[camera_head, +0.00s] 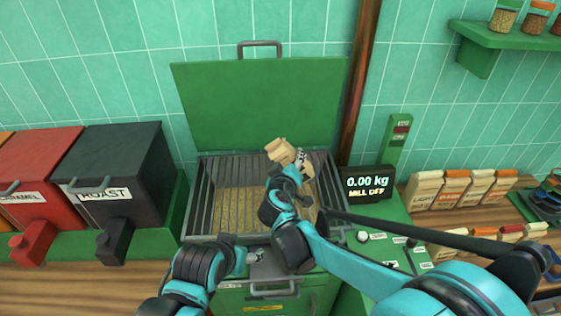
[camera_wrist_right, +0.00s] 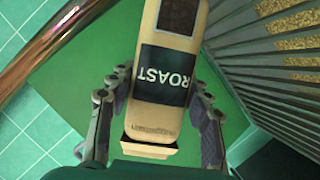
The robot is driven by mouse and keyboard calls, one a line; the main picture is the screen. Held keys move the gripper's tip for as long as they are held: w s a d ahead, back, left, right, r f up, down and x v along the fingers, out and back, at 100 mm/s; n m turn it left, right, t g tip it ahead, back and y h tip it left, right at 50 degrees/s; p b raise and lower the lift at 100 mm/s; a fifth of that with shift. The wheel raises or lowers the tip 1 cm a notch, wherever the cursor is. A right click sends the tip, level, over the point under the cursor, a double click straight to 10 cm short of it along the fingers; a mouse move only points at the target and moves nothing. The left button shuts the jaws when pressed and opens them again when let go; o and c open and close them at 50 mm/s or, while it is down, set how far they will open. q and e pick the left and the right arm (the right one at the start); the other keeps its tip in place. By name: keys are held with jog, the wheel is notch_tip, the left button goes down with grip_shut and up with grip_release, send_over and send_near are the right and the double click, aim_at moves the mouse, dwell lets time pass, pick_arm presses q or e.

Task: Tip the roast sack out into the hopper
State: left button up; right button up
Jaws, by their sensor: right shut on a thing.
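The roast sack (camera_head: 279,150) is tan with a dark label reading ROAST. It also shows in the right wrist view (camera_wrist_right: 168,112), between both fingers. My right gripper (camera_head: 290,163) is shut on the sack and holds it tilted over the back part of the hopper. The hopper (camera_head: 205,200) is a slatted open bin with a brown grainy layer inside, and its green lid (camera_head: 265,100) stands open behind it. My arm hides part of the bin. My left gripper (camera_head: 250,257) is low at the hopper's front edge; its fingers are too small to judge.
A display (camera_head: 368,187) right of the hopper reads 0.00 kg, MILL OFF. A copper pipe (camera_head: 357,85) rises behind it. Black ROAST (camera_head: 125,165) and red CARAMEL (camera_head: 38,165) bins stand left. Several bags (camera_head: 455,187) line the right counter.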

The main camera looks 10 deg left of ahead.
jog(key=f+n+b, duration=0.1)
jog(key=d+f+n+t+h+b, duration=0.1)
jog(key=f+n+b, duration=0.1)
jog(key=f+n+t+h+b, duration=0.1)
jog(key=f+b, duration=0.1)
jog(key=shift+w+d+f+n, duration=0.15)
jog(key=shift+d+n, duration=0.15)
jog(key=shift+n, duration=0.1)
jog(key=a+n+t+b, duration=0.1)
jog(key=n+b, duration=0.1)
jog(key=n, duration=0.1)
jog(key=a+n+t+b, duration=0.1)
jog(key=n+b, duration=0.2)
jog(key=s+a+n+t+b, duration=0.1)
jog(key=n+b, duration=0.1)
jog(key=n, duration=0.2)
jog(key=n+t+y+b, duration=0.1)
jog(key=n, duration=0.1)
jog(key=shift+a+r, duration=0.4)
dwell(2.3)
